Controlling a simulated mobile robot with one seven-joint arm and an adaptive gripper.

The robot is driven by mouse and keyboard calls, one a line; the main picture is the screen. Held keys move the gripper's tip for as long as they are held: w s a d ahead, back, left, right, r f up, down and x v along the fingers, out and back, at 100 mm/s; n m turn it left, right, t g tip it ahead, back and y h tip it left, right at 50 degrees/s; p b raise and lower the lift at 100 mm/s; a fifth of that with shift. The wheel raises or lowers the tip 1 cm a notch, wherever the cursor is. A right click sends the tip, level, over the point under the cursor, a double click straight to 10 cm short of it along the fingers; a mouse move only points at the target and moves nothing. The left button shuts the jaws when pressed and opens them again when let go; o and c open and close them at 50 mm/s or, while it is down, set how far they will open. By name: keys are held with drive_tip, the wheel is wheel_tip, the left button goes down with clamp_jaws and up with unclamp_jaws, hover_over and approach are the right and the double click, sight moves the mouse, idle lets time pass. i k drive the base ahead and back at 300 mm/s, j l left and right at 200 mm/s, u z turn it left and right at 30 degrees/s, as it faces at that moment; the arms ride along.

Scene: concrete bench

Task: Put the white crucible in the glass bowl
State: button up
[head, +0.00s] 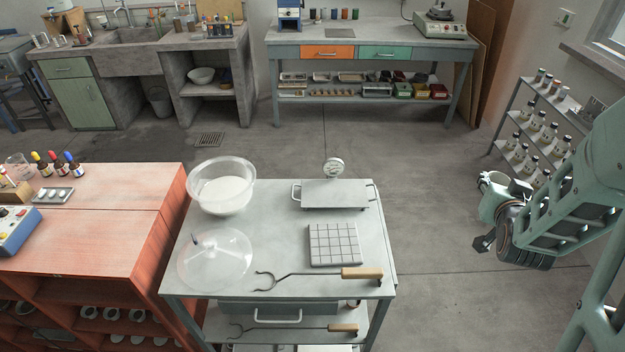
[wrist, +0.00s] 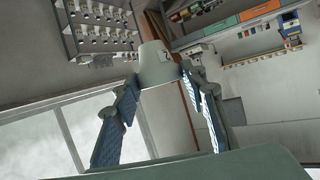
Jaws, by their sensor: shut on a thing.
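The white crucible (wrist: 160,66) is in the wrist view, held between the two fingers of my gripper (wrist: 160,80), which is shut on it. A small dark mark shows on its side. In the head view my arm's end is at the right, out over the floor and away from the cart; the fingers and crucible cannot be made out clearly there. The glass bowl (head: 221,188) stands open at the back left of the grey cart (head: 275,232), with a whitish inside bottom. A clear glass lid (head: 215,258) with a knob lies in front of it.
On the cart are a scale with a dial (head: 334,190), a gridded tile (head: 335,244) and wood-handled tongs (head: 320,277). A red bench (head: 110,235) stands left of the cart. A bottle rack (head: 540,130) is behind my arm. Open floor lies between cart and arm.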

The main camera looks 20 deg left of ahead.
sight(228, 186)
drive_tip(key=j+u, duration=0.45)
drive_tip(key=j, duration=2.4)
